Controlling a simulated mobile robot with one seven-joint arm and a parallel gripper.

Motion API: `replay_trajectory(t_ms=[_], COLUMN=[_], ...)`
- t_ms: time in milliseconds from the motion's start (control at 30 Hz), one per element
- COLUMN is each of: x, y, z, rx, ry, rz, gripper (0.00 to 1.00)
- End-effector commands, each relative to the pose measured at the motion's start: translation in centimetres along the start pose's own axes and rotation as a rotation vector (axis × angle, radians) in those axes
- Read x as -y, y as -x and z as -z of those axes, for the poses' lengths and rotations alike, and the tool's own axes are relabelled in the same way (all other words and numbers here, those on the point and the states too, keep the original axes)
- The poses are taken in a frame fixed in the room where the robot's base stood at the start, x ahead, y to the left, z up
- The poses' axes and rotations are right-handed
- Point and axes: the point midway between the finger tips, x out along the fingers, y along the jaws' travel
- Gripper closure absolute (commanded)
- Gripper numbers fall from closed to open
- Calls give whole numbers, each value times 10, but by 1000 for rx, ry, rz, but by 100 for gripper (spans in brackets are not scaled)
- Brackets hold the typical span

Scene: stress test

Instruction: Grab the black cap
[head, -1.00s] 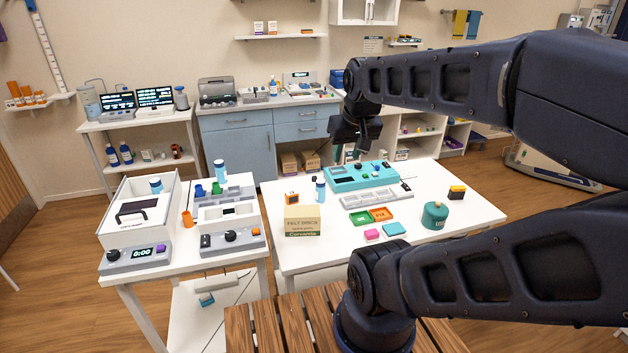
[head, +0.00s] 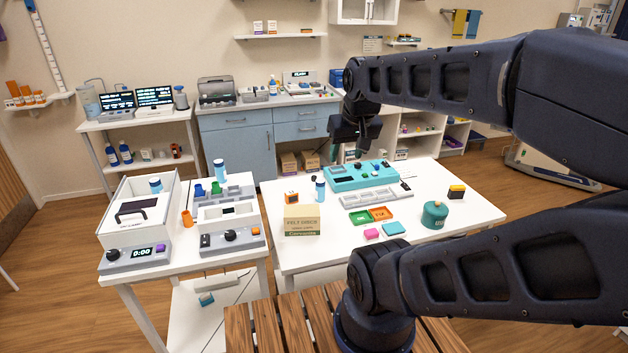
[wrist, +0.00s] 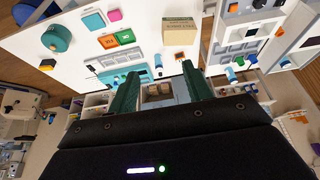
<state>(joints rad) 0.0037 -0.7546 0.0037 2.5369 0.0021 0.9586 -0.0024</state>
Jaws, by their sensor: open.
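My gripper (head: 350,150) hangs in the air above the back edge of the right table, beyond the teal device. In the wrist view its two green fingers (wrist: 160,72) are apart with nothing between them. I cannot surely pick out the black cap. A small black piece (head: 406,186) lies at the right end of the grey tray (head: 372,197). All are apart from my gripper.
A felt discs box (head: 302,221), green and orange trays (head: 380,214), pink and teal blocks (head: 393,229), a green canister (head: 434,214) and a black-yellow box (head: 456,191) stand on the right table. The left table (head: 180,238) holds devices.

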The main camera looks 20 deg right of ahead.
Motion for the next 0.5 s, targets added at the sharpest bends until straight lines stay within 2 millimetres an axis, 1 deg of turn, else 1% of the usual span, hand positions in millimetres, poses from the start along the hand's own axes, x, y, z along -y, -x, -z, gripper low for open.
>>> replay_trajectory(t_ms=[67, 167, 267, 500], x=[0, -1, -2, -7], y=[0, -2, -8, -31], z=[2, 10, 27, 83], rx=[1, 4, 12, 34], ry=[-2, -14, -41, -136], rz=[1, 6, 17, 37], gripper=[50, 50, 50, 50])
